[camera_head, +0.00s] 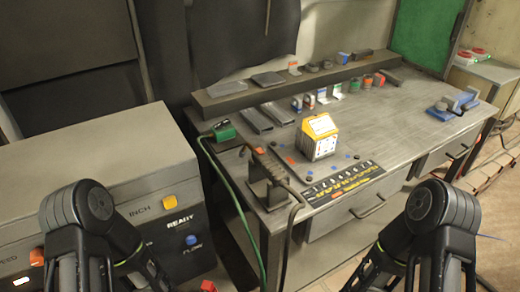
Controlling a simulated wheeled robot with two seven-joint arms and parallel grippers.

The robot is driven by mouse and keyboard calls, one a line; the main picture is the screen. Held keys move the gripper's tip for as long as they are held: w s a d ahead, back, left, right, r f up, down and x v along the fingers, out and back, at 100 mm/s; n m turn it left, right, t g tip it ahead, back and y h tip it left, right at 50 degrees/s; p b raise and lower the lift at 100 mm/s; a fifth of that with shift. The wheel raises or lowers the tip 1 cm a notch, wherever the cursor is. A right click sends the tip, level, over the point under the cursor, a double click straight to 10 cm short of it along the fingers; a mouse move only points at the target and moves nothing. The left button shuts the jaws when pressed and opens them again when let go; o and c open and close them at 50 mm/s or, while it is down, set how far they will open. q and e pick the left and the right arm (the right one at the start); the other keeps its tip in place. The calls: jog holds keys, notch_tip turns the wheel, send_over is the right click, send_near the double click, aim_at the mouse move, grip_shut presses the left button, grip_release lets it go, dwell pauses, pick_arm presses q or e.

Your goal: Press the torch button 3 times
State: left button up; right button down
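A torch-like tool with an orange-red part (260,153) rests on a dark stand (268,190) at the table's near left corner, with a dark hose hanging down beside it. No button labelled torch can be read. A grey control box (80,165) at left carries a yellow-orange button (170,201) near the word INCH and a blue button (191,240) below READY. My two arms show at the lower left and lower right. Neither gripper's fingertips show, and nothing is seen touching the torch or the buttons.
A yellow and white box (319,137) stands on the grey metal table (385,130). A raised shelf (300,84) holds several small items. A green cable (235,195) hangs off the left edge. A blue vise-like tool (455,103) sits at right. Drawers (355,212) face me.

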pick_arm(q)
grip_shut()
dwell(0.3)
dwell(1.2)
